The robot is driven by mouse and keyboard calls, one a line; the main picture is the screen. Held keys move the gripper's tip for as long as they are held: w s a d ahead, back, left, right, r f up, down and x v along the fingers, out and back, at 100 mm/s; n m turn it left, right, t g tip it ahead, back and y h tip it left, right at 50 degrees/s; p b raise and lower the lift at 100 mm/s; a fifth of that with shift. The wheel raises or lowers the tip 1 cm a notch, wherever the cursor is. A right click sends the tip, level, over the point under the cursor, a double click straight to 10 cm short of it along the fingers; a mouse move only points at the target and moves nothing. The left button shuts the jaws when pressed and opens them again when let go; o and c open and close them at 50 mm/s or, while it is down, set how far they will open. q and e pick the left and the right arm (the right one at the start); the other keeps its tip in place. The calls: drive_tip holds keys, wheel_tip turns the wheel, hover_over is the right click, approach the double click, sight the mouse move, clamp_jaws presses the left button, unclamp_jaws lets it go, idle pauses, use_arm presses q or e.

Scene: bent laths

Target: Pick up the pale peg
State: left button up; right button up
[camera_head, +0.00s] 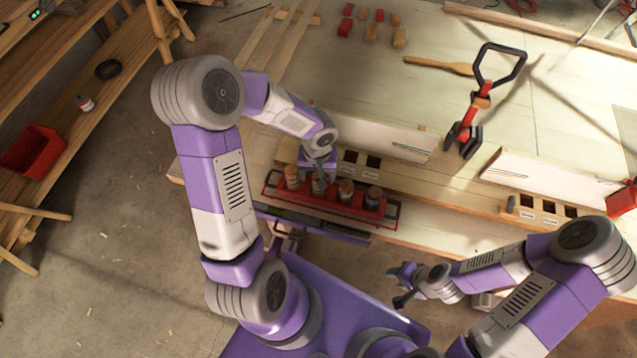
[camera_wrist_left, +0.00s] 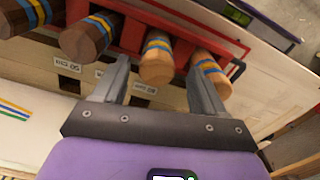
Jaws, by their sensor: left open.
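A red rack (camera_head: 268,190) on the bench's front edge holds upright pegs with blue and yellow bands. In the left wrist view, a pale tan peg (camera_wrist_left: 157,62) stands in the rack between the fingers of my left gripper (camera_wrist_left: 158,92). The jaws are open, with a finger on either side; I cannot tell whether they touch it. Another light peg (camera_wrist_left: 210,68) is just right of it, partly behind a finger. A brown peg (camera_wrist_left: 88,38) and a darker peg (camera_wrist_left: 18,16) stand to the left. My right gripper (camera_head: 397,286) is open and empty, in front of the bench.
A wooden block with labelled square holes (camera_head: 362,172) lies behind the rack, and another (camera_head: 540,212) is at the right. White boards (camera_head: 385,135) stand behind them. Mid-bench is fairly clear.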

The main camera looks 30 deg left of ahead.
use_arm(q)
drive_tip(key=f, duration=0.5)
drive_tip(key=shift+s+d, duration=0.15)
drive_tip(key=shift+d, duration=0.05)
drive_tip(key=shift+f, duration=0.5)
drive_tip(key=c, duration=1.2)
drive_tip(key=shift+r, duration=0.1)
